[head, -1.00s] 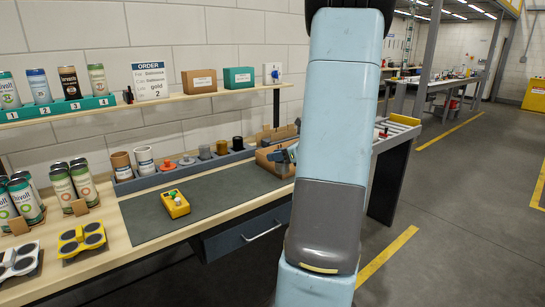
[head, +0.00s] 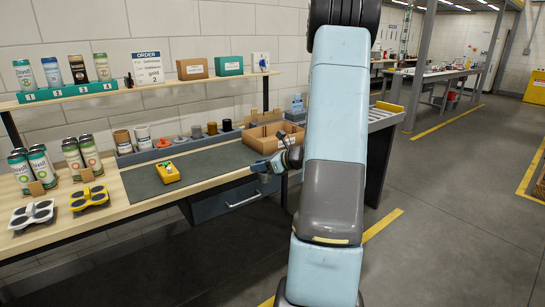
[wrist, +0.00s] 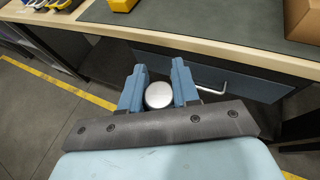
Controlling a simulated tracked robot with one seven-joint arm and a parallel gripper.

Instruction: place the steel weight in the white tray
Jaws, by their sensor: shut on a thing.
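My gripper (wrist: 158,84) is shut on the steel weight (wrist: 158,96), whose round silver top shows between the blue fingers in the wrist view. In the head view my gripper (head: 264,165) is by the bench's front edge, near the cardboard box, with the weight not clear there. In the wrist view the gripper is off the bench front, above the drawer handle. The white tray (head: 33,213), with dark round pads, lies at the bench's left front, well left of my gripper. A similar yellow tray (head: 89,198) lies beside it.
A yellow box (head: 167,173) with a green button sits on the dark mat (head: 205,167). An open cardboard box (head: 262,142) stands at the mat's right end. Tall cans (head: 90,155) stand behind the trays. A grey rack (head: 185,148) runs along the back.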

